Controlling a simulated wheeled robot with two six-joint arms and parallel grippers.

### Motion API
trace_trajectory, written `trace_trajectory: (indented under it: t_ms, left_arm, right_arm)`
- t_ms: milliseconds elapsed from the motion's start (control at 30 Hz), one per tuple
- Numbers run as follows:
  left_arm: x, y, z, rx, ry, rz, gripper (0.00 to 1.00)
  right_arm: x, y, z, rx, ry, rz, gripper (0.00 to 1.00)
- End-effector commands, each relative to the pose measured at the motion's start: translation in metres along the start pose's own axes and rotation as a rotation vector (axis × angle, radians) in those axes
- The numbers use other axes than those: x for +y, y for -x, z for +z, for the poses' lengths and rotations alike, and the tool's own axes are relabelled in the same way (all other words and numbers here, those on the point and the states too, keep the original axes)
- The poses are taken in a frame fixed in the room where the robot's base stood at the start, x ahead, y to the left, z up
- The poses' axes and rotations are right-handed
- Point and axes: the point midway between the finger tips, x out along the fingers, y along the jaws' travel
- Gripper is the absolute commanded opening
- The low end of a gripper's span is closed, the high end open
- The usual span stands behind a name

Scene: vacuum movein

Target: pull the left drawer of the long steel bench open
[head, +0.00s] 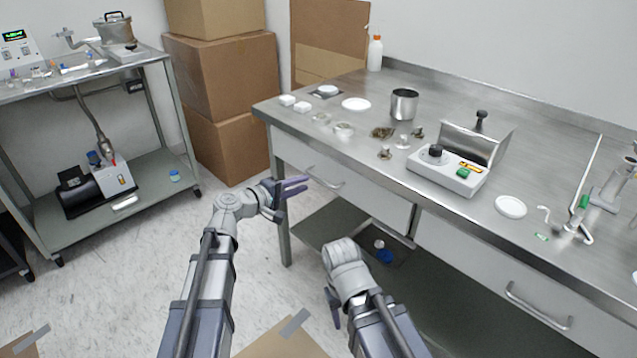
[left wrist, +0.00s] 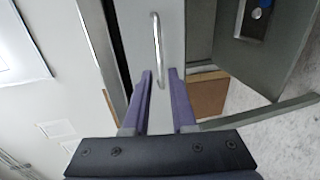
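The long steel bench (head: 459,118) fills the right of the head view. Its left drawer (head: 365,198) has a grey front with a bar handle (head: 325,179) and looks shut or nearly so. My left gripper (head: 305,185) is at the drawer front, just left of the handle, with its two purple fingers apart. In the left wrist view, the handle (left wrist: 158,45) runs down toward the gap between the open fingers (left wrist: 163,75); I see no grip on it. My right gripper (head: 334,312) hangs low in front of the bench, largely hidden by its own wrist.
The bench's right drawer (head: 490,275) has its own handle (head: 538,306). A control box (head: 447,175), a steel beaker (head: 404,104) and small dishes stand on the bench top. A steel cart (head: 140,165) and stacked cartons (head: 228,90) are at left.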

Motion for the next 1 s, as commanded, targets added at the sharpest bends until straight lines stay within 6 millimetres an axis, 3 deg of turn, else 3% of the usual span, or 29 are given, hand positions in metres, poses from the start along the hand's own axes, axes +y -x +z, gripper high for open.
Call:
trace_trajectory:
  t_ms: [300, 500, 867, 1000]
  left_arm:
    - [-0.002, -0.050, -0.001, -0.003, -0.002, -0.002, 0.25]
    - [-0.001, -0.069, 0.000, -0.002, -0.002, -0.002, 0.25]
    - [-0.001, -0.073, 0.001, -0.002, -0.002, -0.002, 0.25]
    - [-0.001, -0.073, 0.001, -0.002, -0.002, -0.002, 0.12]
  right_arm:
    - [-0.001, -0.011, -0.001, 0.000, 0.000, 0.002, 0.50]
    - [-0.001, -0.015, -0.001, 0.000, 0.001, 0.003, 0.50]
    - [-0.001, -0.015, -0.001, 0.000, 0.001, 0.003, 0.50]
    - [-0.001, -0.015, -0.001, 0.000, 0.001, 0.003, 0.50]
